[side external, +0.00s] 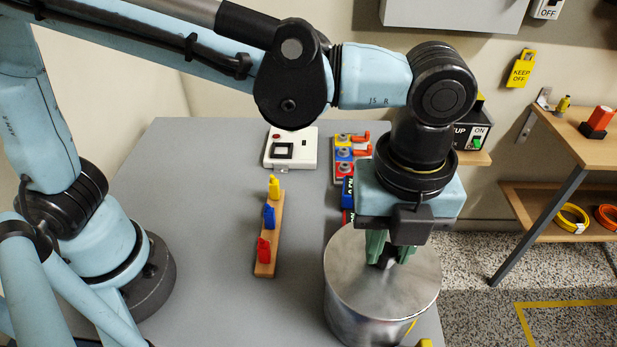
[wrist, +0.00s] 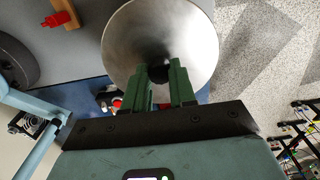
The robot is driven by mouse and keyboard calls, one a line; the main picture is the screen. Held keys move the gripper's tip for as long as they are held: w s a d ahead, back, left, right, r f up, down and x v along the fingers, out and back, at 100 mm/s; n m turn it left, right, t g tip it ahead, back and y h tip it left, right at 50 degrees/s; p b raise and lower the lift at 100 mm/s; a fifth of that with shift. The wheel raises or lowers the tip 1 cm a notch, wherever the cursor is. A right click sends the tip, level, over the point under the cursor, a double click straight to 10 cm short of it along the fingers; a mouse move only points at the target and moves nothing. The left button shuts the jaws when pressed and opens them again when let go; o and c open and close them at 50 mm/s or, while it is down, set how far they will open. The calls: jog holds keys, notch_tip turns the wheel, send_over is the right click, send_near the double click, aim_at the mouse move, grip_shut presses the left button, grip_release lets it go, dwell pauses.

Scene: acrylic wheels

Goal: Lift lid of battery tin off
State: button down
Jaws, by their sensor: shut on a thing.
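The battery tin (side external: 352,314) is a round, shiny metal tin at the front right of the grey table. Its flat silver lid (side external: 352,270) sits on top and looks level. The lid fills the upper middle of the wrist view (wrist: 125,45). My gripper (side external: 388,258) points down over the lid's middle. Its green fingers are shut on the dark knob of the lid (wrist: 158,76), which they partly hide. I cannot tell whether there is any gap between lid and tin.
A wooden rack (side external: 267,240) with yellow, blue and red pegs stands left of the tin. A white box with a dark display (side external: 291,149) and a block with coloured squares (side external: 345,158) lie farther back. A wooden shelf unit (side external: 575,150) stands at right.

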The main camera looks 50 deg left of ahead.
jog(key=shift+r, duration=1)
jog(key=shift+r, duration=0.1)
jog(key=shift+r, duration=1.9)
